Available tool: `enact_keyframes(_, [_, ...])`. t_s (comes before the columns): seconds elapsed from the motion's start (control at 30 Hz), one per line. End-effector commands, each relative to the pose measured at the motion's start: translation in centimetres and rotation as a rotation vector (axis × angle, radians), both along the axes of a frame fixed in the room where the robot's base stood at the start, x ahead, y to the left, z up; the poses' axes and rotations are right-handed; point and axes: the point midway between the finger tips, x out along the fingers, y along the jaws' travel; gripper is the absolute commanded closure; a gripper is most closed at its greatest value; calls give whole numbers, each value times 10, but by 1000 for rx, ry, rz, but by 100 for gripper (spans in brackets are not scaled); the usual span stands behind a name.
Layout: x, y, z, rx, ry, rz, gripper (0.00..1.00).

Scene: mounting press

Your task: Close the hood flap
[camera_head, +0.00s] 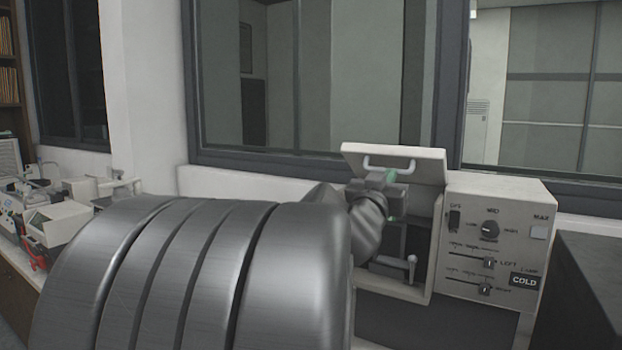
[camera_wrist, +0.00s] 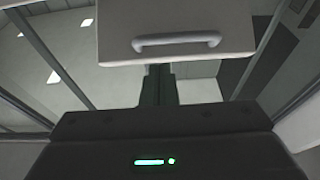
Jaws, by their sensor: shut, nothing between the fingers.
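The hood flap (camera_head: 420,161) is a pale panel with a light grey bar handle (camera_head: 402,164). It is raised at the top of the press, and the opening below it is uncovered. In the wrist view the flap (camera_wrist: 225,22) fills the top middle, with its handle (camera_wrist: 177,41) near the lower edge. My gripper (camera_head: 383,178) is at the front of the opening, just below the handle in the head view. In the wrist view its dark fingers (camera_wrist: 158,75) are together and empty, beneath the flap's edge. I cannot tell whether they touch the flap. My arm hides the press's left side.
A small lever (camera_head: 411,262) stands inside the opening. The control panel (camera_head: 497,240) with knob and sliders adjoins it on the right. A dark box (camera_head: 590,285) is further right. A window (camera_head: 310,80) is behind. Bench equipment (camera_head: 55,222) stands at far left.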

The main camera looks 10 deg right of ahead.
Motion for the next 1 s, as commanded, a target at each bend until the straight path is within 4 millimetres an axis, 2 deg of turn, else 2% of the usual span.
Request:
enact_keyframes(0.2, [27,-21,11,-1,1,-2,100])
enact_keyframes(0.4, [40,-30,15,-1,0,-1,100])
enact_keyframes(1.0, [42,-32,12,-6,-7,-1,100])
